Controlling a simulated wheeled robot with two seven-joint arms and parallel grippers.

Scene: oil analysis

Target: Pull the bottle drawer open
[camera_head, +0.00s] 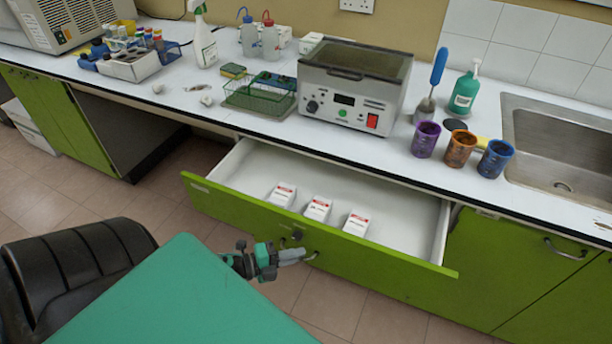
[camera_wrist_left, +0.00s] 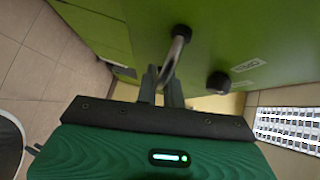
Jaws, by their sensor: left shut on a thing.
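The bottle drawer (camera_head: 330,240) has a green front and a white inside and stands pulled out from under the counter. Three small white boxes with red marks, among them one box (camera_head: 318,209), lie in it. My left gripper (camera_head: 290,257) is at the drawer front and shut on its metal handle (camera_wrist_left: 177,55), which also shows beside the fingers in the head view (camera_head: 310,257). A dark round knob (camera_wrist_left: 218,82) sits beside the handle. My right gripper is in neither view.
A grey sample machine (camera_head: 345,112), three stained cups, among them a purple cup (camera_head: 425,139), and a sink (camera_head: 565,150) are on the counter. A black chair (camera_head: 75,270) stands at the lower left. Tiled floor lies below the drawer.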

